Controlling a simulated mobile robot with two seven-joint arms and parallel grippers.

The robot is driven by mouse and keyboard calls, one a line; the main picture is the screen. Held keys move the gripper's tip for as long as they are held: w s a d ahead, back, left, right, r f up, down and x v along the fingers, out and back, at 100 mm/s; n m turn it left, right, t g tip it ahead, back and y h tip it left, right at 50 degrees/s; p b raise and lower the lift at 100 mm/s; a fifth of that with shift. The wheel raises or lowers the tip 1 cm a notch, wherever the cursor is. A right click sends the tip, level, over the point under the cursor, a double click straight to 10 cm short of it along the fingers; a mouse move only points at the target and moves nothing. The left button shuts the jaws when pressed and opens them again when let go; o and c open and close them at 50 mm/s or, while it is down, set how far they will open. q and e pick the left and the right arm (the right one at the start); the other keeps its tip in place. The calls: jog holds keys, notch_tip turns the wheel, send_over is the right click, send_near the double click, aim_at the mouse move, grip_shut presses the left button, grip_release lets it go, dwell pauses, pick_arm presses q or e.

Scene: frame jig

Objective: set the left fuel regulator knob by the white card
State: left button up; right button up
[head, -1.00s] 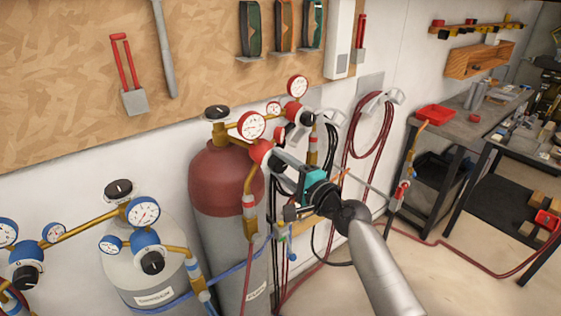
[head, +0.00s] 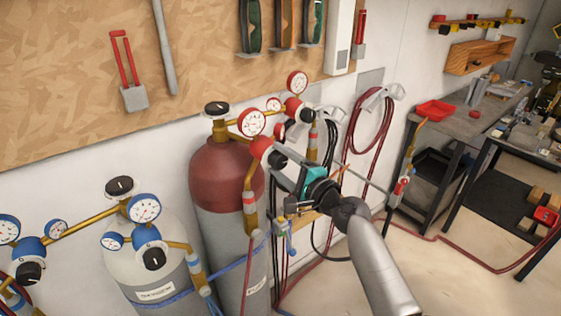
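The left fuel regulator (head: 260,147) is red, with a white-faced gauge (head: 251,123), on the maroon-topped cylinder (head: 226,172). Its dark knob (head: 278,160) faces my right gripper and is partly covered by it. My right gripper (head: 288,168) comes in from the lower right, with its fingers at or just beside this knob. I cannot tell whether they touch it, or how far apart they are. My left gripper is out of view. I cannot make out a white card for certain.
A second red regulator (head: 293,106) with its own gauge is close behind, to the right. Blue regulators (head: 146,236) sit on the pale cylinder at the left. Hoses hang behind my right gripper. A grey workbench (head: 455,125) stands to the right, with open floor before it.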

jog(key=shift+o, duration=1)
jog(key=v, duration=1.5)
jog(key=shift+s+d, duration=0.1)
